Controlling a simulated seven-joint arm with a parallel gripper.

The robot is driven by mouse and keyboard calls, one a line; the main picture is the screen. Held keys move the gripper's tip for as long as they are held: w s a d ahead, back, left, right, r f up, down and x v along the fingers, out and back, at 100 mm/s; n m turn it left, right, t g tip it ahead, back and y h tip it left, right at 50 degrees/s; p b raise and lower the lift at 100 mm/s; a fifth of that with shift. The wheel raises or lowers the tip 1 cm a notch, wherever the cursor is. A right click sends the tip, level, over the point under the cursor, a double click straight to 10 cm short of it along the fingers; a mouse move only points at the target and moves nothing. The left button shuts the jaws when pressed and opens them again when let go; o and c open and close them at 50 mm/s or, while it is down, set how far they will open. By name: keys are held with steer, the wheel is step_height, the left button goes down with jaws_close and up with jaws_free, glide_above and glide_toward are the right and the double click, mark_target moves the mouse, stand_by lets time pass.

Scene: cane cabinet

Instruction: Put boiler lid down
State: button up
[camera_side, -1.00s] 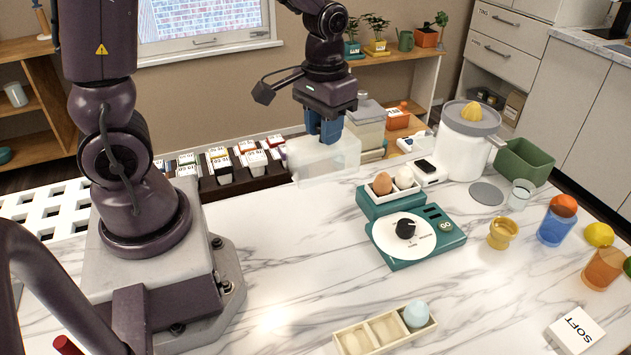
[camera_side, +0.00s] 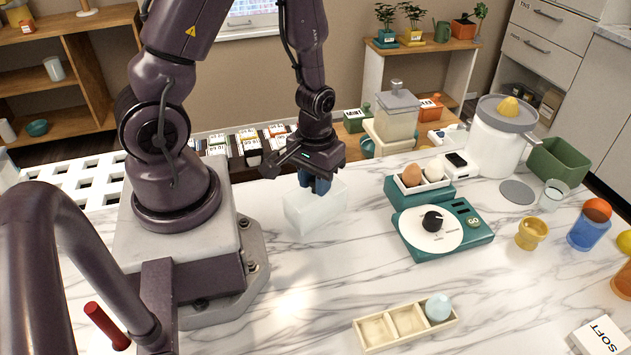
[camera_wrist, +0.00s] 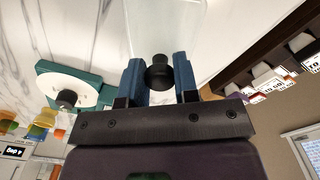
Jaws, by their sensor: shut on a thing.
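The boiler lid (camera_side: 314,212) is a clear, whitish box-shaped cover. It is at or just above the marble counter, left of the teal egg boiler (camera_side: 440,228); I cannot tell whether it touches the counter. My gripper (camera_side: 314,184) points down with its blue fingers shut on the lid's top knob. In the wrist view, the blue fingers (camera_wrist: 158,78) sit on both sides of the dark round knob, and the lid (camera_wrist: 165,30) extends beyond them.
A cream tray (camera_side: 383,330) with a pale blue egg lies at the front. A juicer (camera_side: 497,140), a yellow cup (camera_side: 531,233) and a blue glass (camera_side: 588,232) stand right. Boxes of labelled packets (camera_side: 250,145) are behind the lid. Counter between lid and cream tray is clear.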

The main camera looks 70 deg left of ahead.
steer(key=shift+f, duration=0.25)
steer(key=shift+f, duration=0.1)
steer(key=o, duration=0.9)
steer(key=shift+o, duration=0.2)
step_height(320, 180, up, 12)
step_height(320, 180, up, 8)
steer(key=m+t, duration=0.2)
steer(key=m, duration=0.1)
glide_above(322, 202)
steer(key=s+d+r+m+t, duration=0.3)
steer(key=d+r+m, duration=0.1)
steer(key=r, duration=0.4)
steer(key=shift+s+r+m+t, duration=0.15)
steer(key=shift+s+m+t, duration=0.15)
steer(key=shift+s, duration=0.05)
